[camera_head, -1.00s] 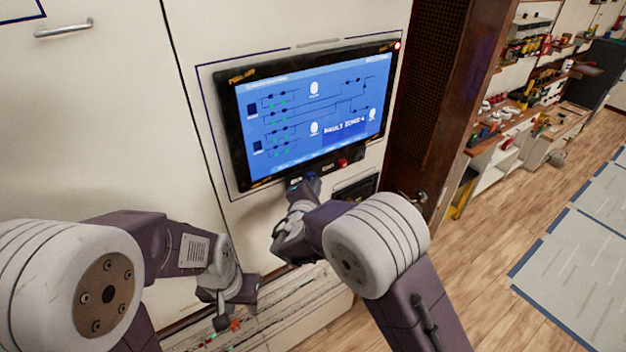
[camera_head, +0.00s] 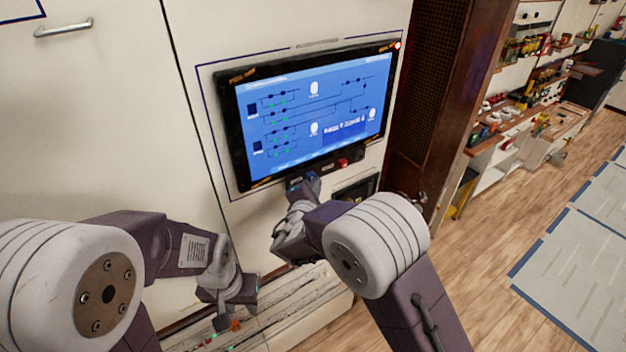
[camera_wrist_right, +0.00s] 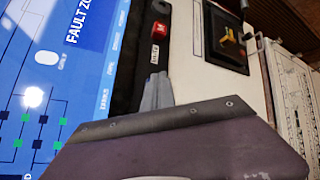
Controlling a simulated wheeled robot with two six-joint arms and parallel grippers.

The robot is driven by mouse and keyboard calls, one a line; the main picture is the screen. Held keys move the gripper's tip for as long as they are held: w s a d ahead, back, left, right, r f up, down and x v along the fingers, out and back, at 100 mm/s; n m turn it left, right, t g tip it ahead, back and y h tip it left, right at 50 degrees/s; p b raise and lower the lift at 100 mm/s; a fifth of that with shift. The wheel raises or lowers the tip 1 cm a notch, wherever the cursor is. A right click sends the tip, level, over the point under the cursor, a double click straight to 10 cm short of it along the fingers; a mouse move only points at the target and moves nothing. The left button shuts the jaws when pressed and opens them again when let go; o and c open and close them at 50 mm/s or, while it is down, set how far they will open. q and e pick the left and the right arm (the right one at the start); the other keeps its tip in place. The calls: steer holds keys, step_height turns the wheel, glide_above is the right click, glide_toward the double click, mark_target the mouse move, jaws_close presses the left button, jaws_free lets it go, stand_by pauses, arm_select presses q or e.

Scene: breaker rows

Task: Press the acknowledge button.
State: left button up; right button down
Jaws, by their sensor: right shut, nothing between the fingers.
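A wall panel holds a blue screen (camera_head: 315,115) in a black frame, showing a line diagram and a fault zone message. On the frame's lower edge is a red button (camera_head: 343,163), also in the right wrist view (camera_wrist_right: 160,29), with a small label beside it too small to read. No button can be clearly read as the acknowledge button. My right gripper (camera_head: 304,183) is shut and empty at the lower edge, left of the red button. Its closed fingers (camera_wrist_right: 157,90) hide the frame there; contact cannot be told. My left gripper (camera_head: 227,312) hangs low at the left, away from the screen.
Below the screen is a dark recessed unit with a yellow part (camera_wrist_right: 228,43). A red lamp (camera_head: 396,45) shows at the frame's top right corner. A cabinet door handle (camera_head: 64,28) is at the upper left. Workbenches and open floor lie to the right.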

steer(key=shift+w+a+b, duration=0.25)
steer(key=shift+w+b, duration=0.1)
steer(key=shift+b, duration=0.05)
steer(key=shift+s+d+b, duration=0.25)
steer(key=shift+s+b, duration=0.05)
steer(key=shift+b, duration=0.4)
steer(key=s+d+b, duration=0.3)
steer(key=s+b, duration=0.2)
steer(key=shift+d, duration=0.25)
